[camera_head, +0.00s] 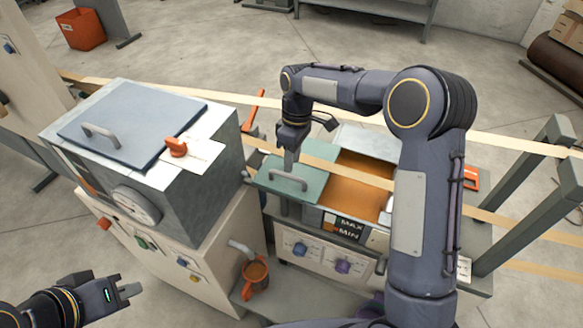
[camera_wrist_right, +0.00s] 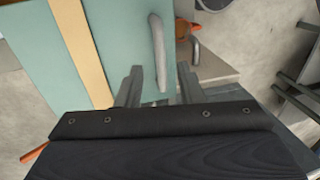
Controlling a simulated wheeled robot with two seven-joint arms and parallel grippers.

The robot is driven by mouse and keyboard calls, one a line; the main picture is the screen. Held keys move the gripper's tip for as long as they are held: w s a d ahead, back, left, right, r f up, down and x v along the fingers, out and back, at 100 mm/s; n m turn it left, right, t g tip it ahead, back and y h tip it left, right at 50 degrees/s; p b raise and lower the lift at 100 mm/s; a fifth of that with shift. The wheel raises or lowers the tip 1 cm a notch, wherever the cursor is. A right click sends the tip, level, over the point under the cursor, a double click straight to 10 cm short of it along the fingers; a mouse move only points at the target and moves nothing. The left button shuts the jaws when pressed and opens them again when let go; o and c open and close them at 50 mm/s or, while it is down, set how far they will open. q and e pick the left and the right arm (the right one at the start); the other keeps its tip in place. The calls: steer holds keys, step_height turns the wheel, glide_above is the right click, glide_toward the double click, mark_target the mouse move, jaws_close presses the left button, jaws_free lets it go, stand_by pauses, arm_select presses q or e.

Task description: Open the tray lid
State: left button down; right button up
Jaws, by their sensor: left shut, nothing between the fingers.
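The teal tray lid (camera_head: 314,187) with a grey bar handle (camera_head: 288,182) lies at the left of the tray in the head view. To its right, the tray's orange-brown inside (camera_head: 360,180) shows uncovered. My right gripper (camera_head: 289,168) points down at the lid by the handle. In the right wrist view its fingers (camera_wrist_right: 158,85) are apart, with the handle (camera_wrist_right: 158,45) showing between them over the teal lid (camera_wrist_right: 125,40). I cannot tell whether they touch the handle. My left gripper (camera_head: 128,291) is shut and empty at the lower left, away from the lid.
A machine box with a blue-grey lid (camera_head: 125,115), a handle and an orange knob (camera_head: 176,147) stands to the left. A pale strip (camera_head: 330,165) runs across above the tray. Grey posts (camera_head: 520,240) stand at the right.

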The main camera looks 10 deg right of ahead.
steer(key=r, duration=0.4)
steer(key=shift+w+d, duration=0.25)
steer(key=shift+w, duration=0.05)
steer(key=shift+f, duration=0.1)
steer(key=s+d+r+m+t+y, duration=0.1)
steer(key=s+d+r+m+t, duration=0.2)
steer(key=s, duration=0.5)
steer(key=s+d+r+m+t+y, duration=0.1)
steer(key=s+d+r+m, duration=0.25)
steer(key=s+r, duration=0.35)
steer(key=s+f+m+t, duration=0.1)
steer(key=s+f+m, duration=0.1)
steer(key=s, duration=0.5)
steer(key=s+f+m+t, duration=0.2)
steer(key=s+f+m, duration=0.1)
steer(key=s, duration=0.5)
steer(key=shift+f+m, duration=0.35)
steer(key=shift+m, duration=0.1)
